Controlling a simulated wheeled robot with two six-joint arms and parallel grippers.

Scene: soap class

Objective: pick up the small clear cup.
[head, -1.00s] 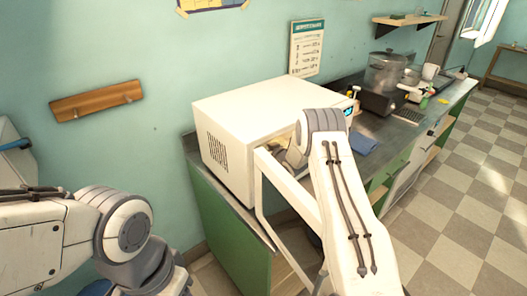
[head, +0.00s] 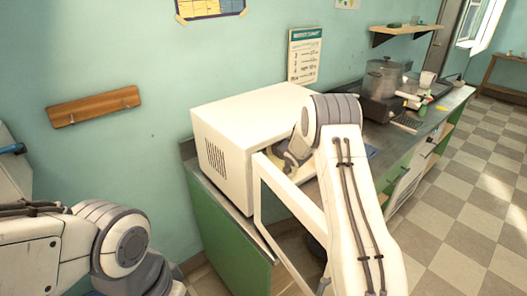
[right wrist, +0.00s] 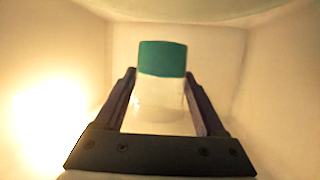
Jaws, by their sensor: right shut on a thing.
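The small clear cup (right wrist: 158,104) is in the right wrist view, between the two dark fingers. Its body is see-through and whitish, with a teal part (right wrist: 162,58) at the top; I cannot tell whether this belongs to the cup. My right gripper (right wrist: 160,82) is shut on the cup, with one finger along each side. Pale walls surround them, inside the white microwave (head: 222,150). In the head view the right arm reaches into the microwave's open front, and the gripper and cup are hidden there. My left gripper is out of view; only its arm shows at lower left.
The microwave's open door frame (head: 288,200) stands out in front, beside my right arm. The counter (head: 398,138) runs to the back right, with a large pot (head: 384,78) and a white mug (head: 427,78). The checkered floor (head: 470,205) at right is clear.

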